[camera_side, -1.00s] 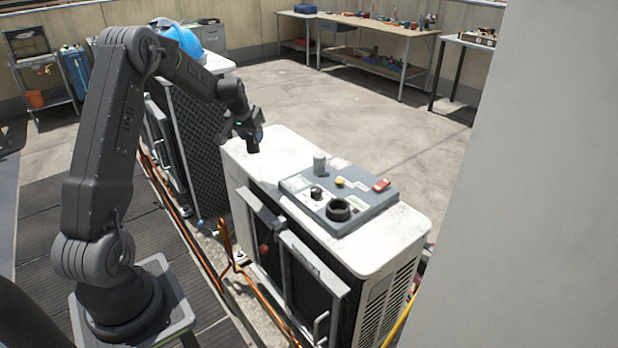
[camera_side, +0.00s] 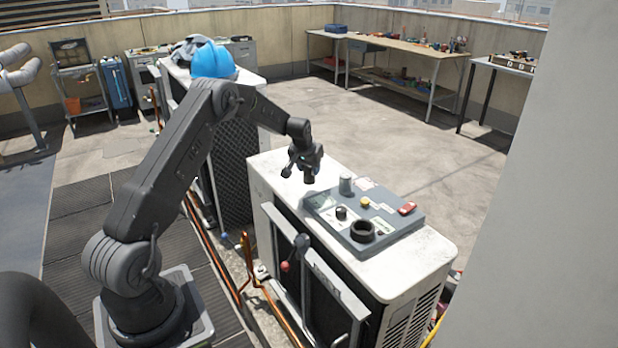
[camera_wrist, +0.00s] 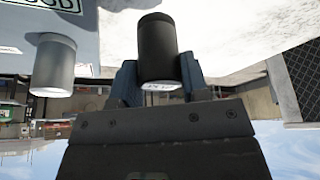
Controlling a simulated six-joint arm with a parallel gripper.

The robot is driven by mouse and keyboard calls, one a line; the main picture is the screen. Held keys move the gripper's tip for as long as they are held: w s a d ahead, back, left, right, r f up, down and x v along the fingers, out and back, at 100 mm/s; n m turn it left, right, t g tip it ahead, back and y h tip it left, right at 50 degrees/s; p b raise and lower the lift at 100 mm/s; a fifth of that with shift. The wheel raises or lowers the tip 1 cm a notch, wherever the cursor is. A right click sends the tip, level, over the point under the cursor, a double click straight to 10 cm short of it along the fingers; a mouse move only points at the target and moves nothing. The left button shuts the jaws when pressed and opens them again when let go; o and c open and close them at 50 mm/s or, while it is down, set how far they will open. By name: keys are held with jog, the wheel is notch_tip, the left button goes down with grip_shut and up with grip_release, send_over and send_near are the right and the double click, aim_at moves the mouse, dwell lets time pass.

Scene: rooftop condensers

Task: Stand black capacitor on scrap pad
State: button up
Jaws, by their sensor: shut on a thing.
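My gripper (camera_side: 306,168) is shut on the black capacitor (camera_side: 309,178), a short dark cylinder. It holds it above the white condenser top, close to the left corner of the grey panel (camera_side: 385,246). In the wrist view the black capacitor (camera_wrist: 158,48) sits between the two fingers, with its pale marked end toward the camera. A silver cylinder (camera_side: 345,185) stands on the panel; it also shows in the wrist view (camera_wrist: 54,66). The panel has pale labelled areas (camera_side: 321,203), but I cannot read which is the scrap pad.
The panel also bears a black ring (camera_side: 362,231), a dark knob (camera_side: 340,213), a yellow button (camera_side: 365,202) and a red part (camera_side: 407,209). The white condenser top (camera_side: 270,170) is bare left of the panel. Copper pipes (camera_side: 250,270) run along its front.

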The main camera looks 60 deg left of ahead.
aim_at(309, 177)
jog(key=shift+f, duration=1.9)
jog(key=shift+f, duration=0.2)
jog(key=o, duration=1)
jog(key=shift+c, duration=0.2)
jog(key=shift+r, duration=0.1)
